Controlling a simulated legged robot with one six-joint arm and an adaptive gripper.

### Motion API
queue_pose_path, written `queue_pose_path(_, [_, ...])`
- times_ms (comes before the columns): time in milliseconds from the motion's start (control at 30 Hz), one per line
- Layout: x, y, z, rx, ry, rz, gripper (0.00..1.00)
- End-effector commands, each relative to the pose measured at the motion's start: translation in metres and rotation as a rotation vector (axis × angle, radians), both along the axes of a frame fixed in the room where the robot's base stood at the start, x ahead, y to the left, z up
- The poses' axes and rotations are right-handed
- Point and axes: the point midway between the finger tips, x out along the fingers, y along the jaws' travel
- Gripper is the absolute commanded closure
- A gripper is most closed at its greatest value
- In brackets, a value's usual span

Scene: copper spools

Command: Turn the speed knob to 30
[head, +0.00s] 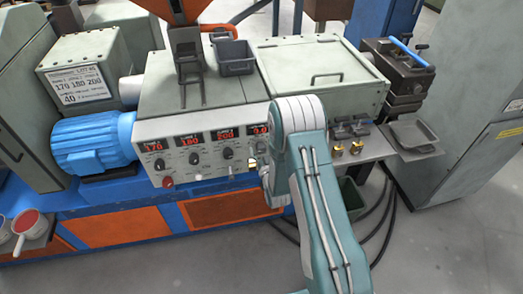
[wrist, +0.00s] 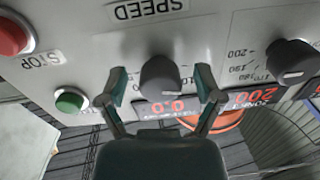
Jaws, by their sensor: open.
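The dark grey speed knob (wrist: 160,78) is on the light panel, near the upside-down SPEED label (wrist: 150,9) in the wrist view. A red display (wrist: 168,107) beside it reads 0.0. My gripper (wrist: 159,83) is open, with one finger on each side of the knob. Gaps show between the fingers and the knob, and nothing is held. In the head view my arm covers the speed knob, and its display (head: 258,130) is partly hidden.
A red STOP button (wrist: 10,38) and a green button (wrist: 70,101) are to the left in the wrist view. Another knob (wrist: 292,62) with a display reading 200 is to the right. Bins (head: 234,58) and a sign (head: 79,84) are on the machine.

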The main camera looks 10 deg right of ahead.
Motion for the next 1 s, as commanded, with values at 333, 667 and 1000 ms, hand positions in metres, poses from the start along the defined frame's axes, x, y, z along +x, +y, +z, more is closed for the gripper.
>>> queue_pose_path(333, [-0.0002, 0.0, -0.0001, 0.0, 0.0, 0.0, 0.97])
queue_pose_path(667, [0.0003, 0.0003, 0.0, 0.026, 0.0, 0.001, 0.97])
queue_pose_path(1000, [0.0008, 0.0008, -0.0001, 0.223, -0.001, 0.001, 0.97])
